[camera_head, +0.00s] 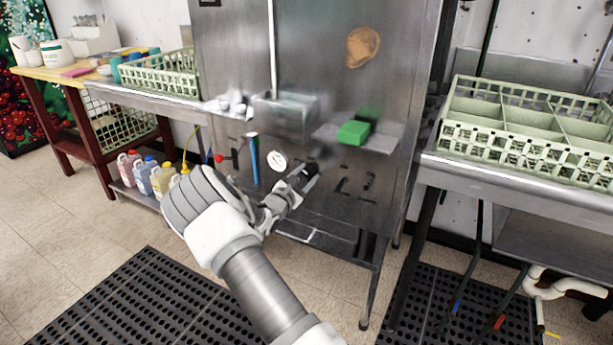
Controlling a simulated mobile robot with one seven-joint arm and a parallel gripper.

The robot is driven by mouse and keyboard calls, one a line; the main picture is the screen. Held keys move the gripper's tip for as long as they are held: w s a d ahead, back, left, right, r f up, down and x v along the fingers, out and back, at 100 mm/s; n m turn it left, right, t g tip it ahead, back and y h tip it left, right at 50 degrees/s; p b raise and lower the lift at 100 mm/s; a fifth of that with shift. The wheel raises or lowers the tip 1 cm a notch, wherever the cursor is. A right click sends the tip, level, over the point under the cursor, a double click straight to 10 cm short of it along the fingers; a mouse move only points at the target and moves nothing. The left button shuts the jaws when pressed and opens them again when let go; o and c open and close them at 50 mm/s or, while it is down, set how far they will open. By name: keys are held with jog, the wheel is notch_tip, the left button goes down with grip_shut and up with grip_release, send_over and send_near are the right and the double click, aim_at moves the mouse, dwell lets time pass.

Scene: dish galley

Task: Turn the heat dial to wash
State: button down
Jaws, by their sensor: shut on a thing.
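The tall steel dishwashing machine (310,90) stands in the middle of the view. My arm reaches up to its lower front panel, and my gripper (309,172) is at the panel, shut on a small dark dial (314,166). The fingers and wrist hide most of the dial, so its pointer and marks cannot be read. A round white gauge (277,161) sits just left of my gripper. Dark markings (356,182) show on the panel to the right, too small to read.
A red-knobbed lever (220,158) and a blue upright handle (254,160) are left of the gauge. A green block (353,132) lies on a small shelf above right. Green racks (530,125) stand on the side counters. Coloured jugs (145,175) stand low at left.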

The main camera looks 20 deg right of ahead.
jog(key=shift+c, duration=1.6)
grip_release()
jog(key=p+v, duration=0.4)
jog(key=v, duration=1.3)
jog(key=shift+s+a, duration=0.2)
